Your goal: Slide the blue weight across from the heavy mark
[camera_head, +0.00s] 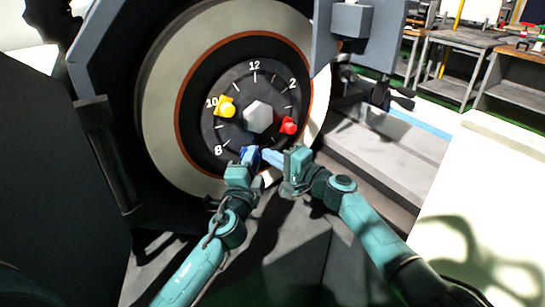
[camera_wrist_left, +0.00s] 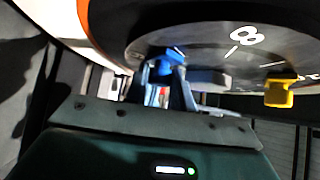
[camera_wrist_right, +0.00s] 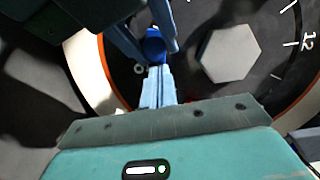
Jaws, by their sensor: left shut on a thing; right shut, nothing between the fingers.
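The blue weight (camera_head: 250,151) is at the bottom of the dark dial (camera_head: 238,85), right of the 8. My left gripper (camera_head: 249,159) is shut on it from below; the fingers hide part of it in the head view. The blue weight also shows at the fingertips in the left wrist view (camera_wrist_left: 170,64) and in the right wrist view (camera_wrist_right: 153,45). My right gripper (camera_head: 270,156) is shut and empty, its tips just right of the blue weight; whether they touch it I cannot tell. I cannot make out a heavy mark.
A yellow weight (camera_head: 227,107) is near the 10 and a red weight (camera_head: 289,125) is at the dial's right. A grey hex nut (camera_head: 258,117) sticks out at the centre. The pale grinding wheel (camera_head: 160,100) surrounds the dial. A grey machine bed (camera_head: 390,155) lies to the right.

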